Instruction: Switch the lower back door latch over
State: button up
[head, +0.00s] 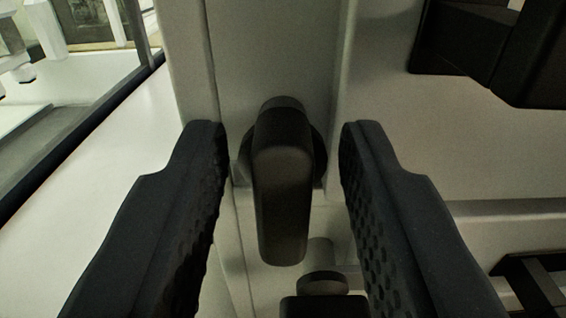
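A dark latch handle (282,190) with rounded ends is mounted on the pale frame near the middle of the head view. It points downward in the picture, turning slightly towards the camera. My gripper (275,140) is open, with one dark textured finger on each side of the latch. A gap shows between the latch and each finger, so neither seems to touch it. Whether this is the lower back door latch cannot be told from this view alone.
A dark block-shaped fitting (495,50) juts out at the upper right. Another small dark fitting (325,300) sits just below the latch. At the left is a dark-edged opening (80,130) with white parts behind it. A dark slotted part (535,285) shows at the lower right.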

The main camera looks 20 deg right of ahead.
grip_shut()
jog(key=n, duration=0.1)
jog(key=n+b, duration=0.1)
jog(key=n, duration=0.1)
jog(key=shift+a+f+n, duration=0.1)
jog(key=shift+a+n, duration=0.15)
jog(key=shift+n, duration=0.15)
jog(key=shift+w+a+f+n+p, duration=0.15)
jog(key=shift+n+p, duration=0.4)
jog(key=shift+n, duration=1.8)
jog(key=shift+a+f+n+p, duration=0.1)
jog(key=shift+f+n+p, duration=0.3)
jog(key=shift+n, duration=2)
jog(key=shift+w+a+f+n+p, duration=0.1)
jog(key=shift+n+p, duration=0.55)
jog(key=shift+n, duration=1.7)
jog(key=shift+o, duration=1.2)
grip_release()
